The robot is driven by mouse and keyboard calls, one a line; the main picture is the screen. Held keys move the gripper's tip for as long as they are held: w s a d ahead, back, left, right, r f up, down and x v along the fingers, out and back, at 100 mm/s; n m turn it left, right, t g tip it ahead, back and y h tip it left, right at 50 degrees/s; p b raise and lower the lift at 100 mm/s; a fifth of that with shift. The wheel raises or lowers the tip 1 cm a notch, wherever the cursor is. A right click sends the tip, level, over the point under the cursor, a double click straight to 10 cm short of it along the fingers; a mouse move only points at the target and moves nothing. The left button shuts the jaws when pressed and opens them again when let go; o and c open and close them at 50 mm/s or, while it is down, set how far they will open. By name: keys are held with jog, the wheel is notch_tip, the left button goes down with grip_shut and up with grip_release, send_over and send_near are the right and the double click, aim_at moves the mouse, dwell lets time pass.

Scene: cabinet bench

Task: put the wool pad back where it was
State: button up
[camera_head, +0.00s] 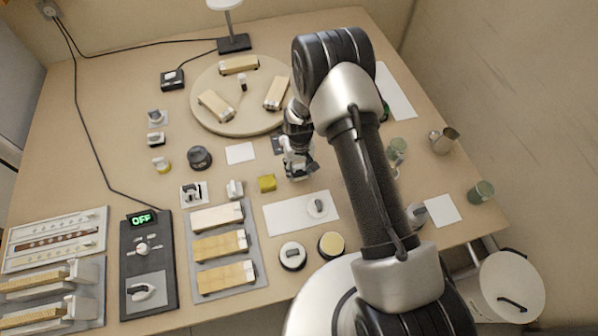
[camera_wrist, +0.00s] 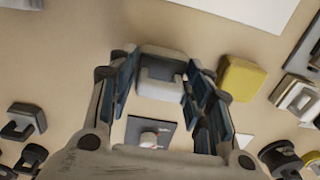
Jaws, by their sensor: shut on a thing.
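My gripper (camera_head: 298,167) is over the middle of the bench, shut on a pale grey block with a squared loop handle, which I take to be the wool pad (camera_wrist: 162,62). In the wrist view the fingers (camera_wrist: 160,92) stand on both sides of it. In the head view the pad (camera_head: 297,176) is partly covered by my gripper. I cannot tell whether it touches the bench. A dark square mat (camera_wrist: 150,133) with a small pale-topped thing shows beyond the fingers in the wrist view.
A yellow block (camera_head: 267,183) sits close left of my gripper. A white sheet (camera_head: 285,216) with a round handled piece lies in front. A round wooden board (camera_head: 215,115) with several blocks stands behind. A white square (camera_head: 240,153) lies left.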

jog(key=shift+f, duration=1.05)
jog(key=shift+f+b, duration=0.25)
jog(key=shift+b, duration=0.1)
jog(key=o, duration=1.1)
jog(key=shift+r, duration=0.1)
